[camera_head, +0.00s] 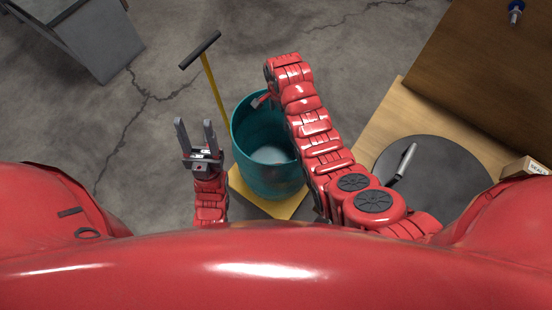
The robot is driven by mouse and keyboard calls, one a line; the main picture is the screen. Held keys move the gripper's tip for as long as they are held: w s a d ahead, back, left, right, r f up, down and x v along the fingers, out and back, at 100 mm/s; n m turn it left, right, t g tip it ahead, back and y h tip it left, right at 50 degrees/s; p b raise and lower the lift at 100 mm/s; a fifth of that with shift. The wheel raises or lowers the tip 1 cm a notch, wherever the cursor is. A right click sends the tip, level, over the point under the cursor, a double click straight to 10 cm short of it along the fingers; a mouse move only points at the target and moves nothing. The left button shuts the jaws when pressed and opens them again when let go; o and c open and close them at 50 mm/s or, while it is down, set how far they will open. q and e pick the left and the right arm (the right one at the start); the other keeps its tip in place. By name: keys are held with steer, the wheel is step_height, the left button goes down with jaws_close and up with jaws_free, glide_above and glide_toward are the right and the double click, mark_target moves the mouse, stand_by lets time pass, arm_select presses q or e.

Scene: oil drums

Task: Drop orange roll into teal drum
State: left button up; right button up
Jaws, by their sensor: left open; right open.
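The teal drum (248,148) stands open-topped in the middle, and its pale inner floor shows. My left gripper (195,124) is open and empty, left of the drum, with its two dark fingers pointing up the picture. My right arm reaches from the lower right up along the drum's right side and covers part of its rim. I cannot make out an orange roll.
The drum stands on a yellow cart (285,209) with a tall handle (212,80). A wooden table (391,112) at right holds a dark round disc (440,178), a grey tool (403,161) and a small box (524,168). A grey bin (82,38) is upper left. Cracked floor is clear at left.

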step_height(320, 180, up, 15)
steer(key=p, duration=0.8)
steer(key=shift+f, duration=0.15)
